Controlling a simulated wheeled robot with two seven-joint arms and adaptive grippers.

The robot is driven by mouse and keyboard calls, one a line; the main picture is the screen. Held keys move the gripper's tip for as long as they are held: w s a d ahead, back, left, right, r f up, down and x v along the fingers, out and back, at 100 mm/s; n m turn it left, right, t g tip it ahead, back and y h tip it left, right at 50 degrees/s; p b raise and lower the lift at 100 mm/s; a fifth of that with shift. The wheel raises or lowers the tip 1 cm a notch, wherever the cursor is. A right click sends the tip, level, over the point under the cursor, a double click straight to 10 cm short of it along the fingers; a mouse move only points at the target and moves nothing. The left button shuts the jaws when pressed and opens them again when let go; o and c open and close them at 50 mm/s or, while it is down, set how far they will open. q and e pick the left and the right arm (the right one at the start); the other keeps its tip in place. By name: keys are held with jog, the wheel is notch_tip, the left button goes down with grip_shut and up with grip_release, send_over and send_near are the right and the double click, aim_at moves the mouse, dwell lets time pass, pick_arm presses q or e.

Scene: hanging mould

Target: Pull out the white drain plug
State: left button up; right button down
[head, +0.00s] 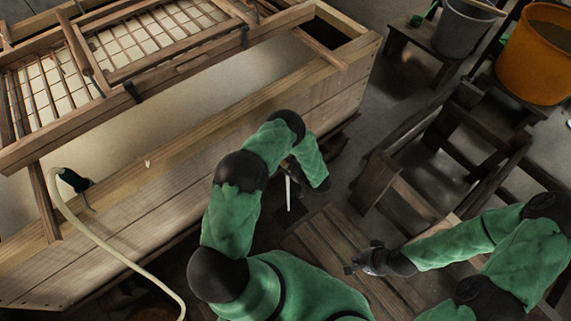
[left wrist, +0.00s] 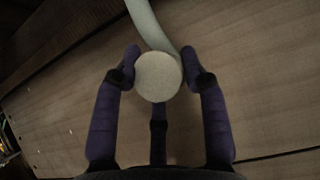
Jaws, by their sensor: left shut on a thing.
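The white drain plug (left wrist: 158,76) shows as a pale round disc between the fingers of my left gripper (left wrist: 160,70) in the left wrist view. The gripper is shut on it. A pale curved band (left wrist: 148,25) runs from behind the plug to the top edge. In the head view my left gripper (head: 291,166) is at the front side of the wooden vat (head: 330,105), and a thin white streak (head: 288,193) shows below it. The hole behind the plug is hidden. My right gripper (head: 352,268) is low above the floor boards, away from the vat; its fingers are too small to judge.
A slatted wooden mould frame (head: 75,150) lies across the vat. A pale hose (head: 110,252) hangs over its front edge. A wooden rack (head: 385,180) stands to the right, with a grey bucket (head: 462,30) and an orange bucket (head: 535,55) behind it.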

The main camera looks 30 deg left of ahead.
pick_arm(q)
jog(key=o, duration=1.2)
jog(key=shift+s+d+f, duration=0.3)
jog(key=shift+s+f, duration=0.35)
jog(key=shift+s, duration=0.15)
jog(key=shift+o, duration=0.2)
jog(key=shift+w+r, duration=0.1)
jog(key=shift+w+r, duration=0.15)
jog(key=shift+r, duration=0.1)
